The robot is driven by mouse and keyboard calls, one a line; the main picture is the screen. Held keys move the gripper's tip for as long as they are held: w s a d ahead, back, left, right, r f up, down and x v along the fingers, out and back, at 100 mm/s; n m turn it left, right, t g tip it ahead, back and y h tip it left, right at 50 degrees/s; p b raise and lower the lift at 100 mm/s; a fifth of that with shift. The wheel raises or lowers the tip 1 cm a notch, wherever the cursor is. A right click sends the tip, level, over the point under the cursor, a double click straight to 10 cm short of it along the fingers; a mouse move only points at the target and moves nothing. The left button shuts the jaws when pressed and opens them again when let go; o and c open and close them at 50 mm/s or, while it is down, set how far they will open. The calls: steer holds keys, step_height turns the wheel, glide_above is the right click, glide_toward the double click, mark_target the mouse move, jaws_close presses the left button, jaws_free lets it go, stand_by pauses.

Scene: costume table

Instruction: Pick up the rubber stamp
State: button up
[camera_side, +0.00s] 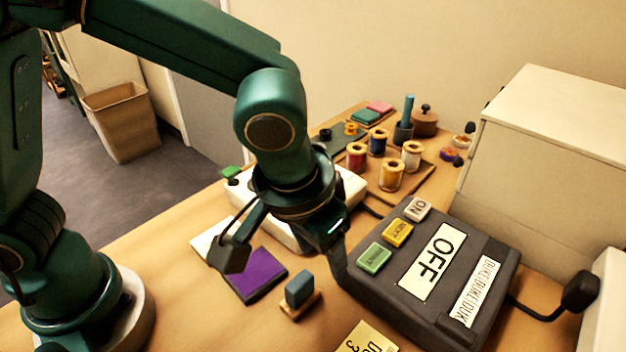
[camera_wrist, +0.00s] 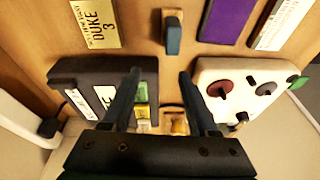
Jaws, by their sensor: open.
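The rubber stamp (camera_side: 299,290) has a blue-grey block handle on a small wooden base. It stands on the table in front of the dark control box. In the wrist view the stamp (camera_wrist: 173,38) is at the top centre, beyond the fingertips. My gripper (camera_side: 288,270) is open and empty. In the side view its fingers hang behind the stamp, one to the left and one to the right near the control box. In the wrist view the gripper (camera_wrist: 159,74) points below the stamp, and the fingers do not touch it.
A dark box (camera_side: 440,265) with an OFF label and several buttons stands right of the stamp. A purple pad (camera_side: 252,277) lies to its left. A yellow DUKE 3 card (camera_side: 366,340) lies in front. A white controller (camera_wrist: 245,88) and thread spools (camera_side: 391,174) are behind.

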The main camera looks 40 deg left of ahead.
mark_target(299, 281)
steer(key=s, duration=0.1)
steer(key=s+a+g, duration=0.1)
steer(key=s+f, duration=0.1)
steer(key=shift+a+n, duration=0.25)
steer(key=shift+n, duration=0.15)
steer(key=shift+w+a+f, duration=0.1)
steer(key=shift+a+f, duration=0.05)
steer(key=shift+a, duration=0.05)
steer(key=shift+w+f, duration=0.2)
steer(key=shift+f, duration=0.95)
steer(key=shift+w+f, duration=0.2)
steer(key=shift+f, duration=0.95)
jaws_close()
